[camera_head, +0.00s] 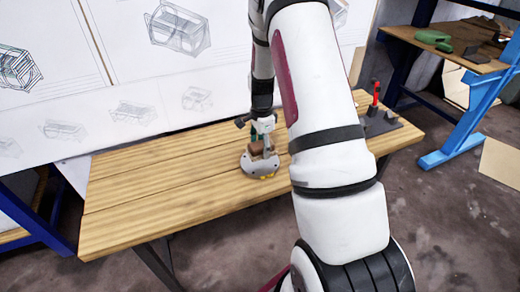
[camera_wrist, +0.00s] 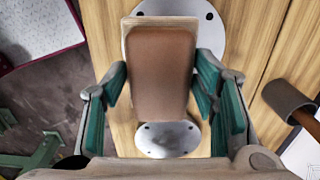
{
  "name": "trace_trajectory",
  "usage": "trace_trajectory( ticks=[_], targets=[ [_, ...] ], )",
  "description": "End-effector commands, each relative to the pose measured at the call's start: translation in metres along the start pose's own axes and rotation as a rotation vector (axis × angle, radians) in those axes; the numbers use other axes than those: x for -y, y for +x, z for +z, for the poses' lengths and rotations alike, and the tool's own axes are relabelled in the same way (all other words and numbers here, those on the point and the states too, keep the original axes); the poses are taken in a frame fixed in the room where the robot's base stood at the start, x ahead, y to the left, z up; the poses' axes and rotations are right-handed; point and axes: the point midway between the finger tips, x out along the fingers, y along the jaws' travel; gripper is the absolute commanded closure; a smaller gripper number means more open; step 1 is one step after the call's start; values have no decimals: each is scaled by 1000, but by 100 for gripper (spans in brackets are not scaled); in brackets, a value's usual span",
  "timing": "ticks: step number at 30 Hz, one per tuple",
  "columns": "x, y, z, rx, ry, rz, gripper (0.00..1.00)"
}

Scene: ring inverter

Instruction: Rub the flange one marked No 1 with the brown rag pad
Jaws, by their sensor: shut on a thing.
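My gripper (camera_wrist: 161,78) is shut on the brown rag pad (camera_wrist: 160,75), a rectangular brown block with a paler edge, held between its teal finger pads. In the head view my gripper (camera_head: 262,137) is low over the bench with the brown pad (camera_head: 257,148) in it. A grey round flange (camera_head: 260,166) with yellow spots lies directly below; whether the pad touches it is unclear. The wrist view shows a pale flange (camera_wrist: 208,20) with dark holes partly behind the pad, and a pale rounded piece (camera_wrist: 168,140) with holes below it. No number mark is legible.
The wooden bench (camera_head: 150,195) is mostly clear to the left. A red-handled tool (camera_head: 375,92) stands on a dark holder at the right. A dark-headed tool (camera_wrist: 288,100) lies right of my gripper in the wrist view. Drawing boards stand behind the bench.

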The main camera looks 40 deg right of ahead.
Motion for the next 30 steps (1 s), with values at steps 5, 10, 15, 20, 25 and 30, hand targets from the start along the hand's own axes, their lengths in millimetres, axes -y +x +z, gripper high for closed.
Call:
trace_trajectory(
  ticks=[5,10,15,20,25,30],
  targets=[
    [-5,-18,-6,0,0,-1,72],
    [-7,-24,-8,0,-1,-1,72],
    [-6,-24,-8,0,-2,0,72],
    [-6,-24,-8,0,-2,0,72],
    [-7,-24,-7,0,-2,0,72],
    [-16,-18,-1,6,14,1,72]
  ],
)
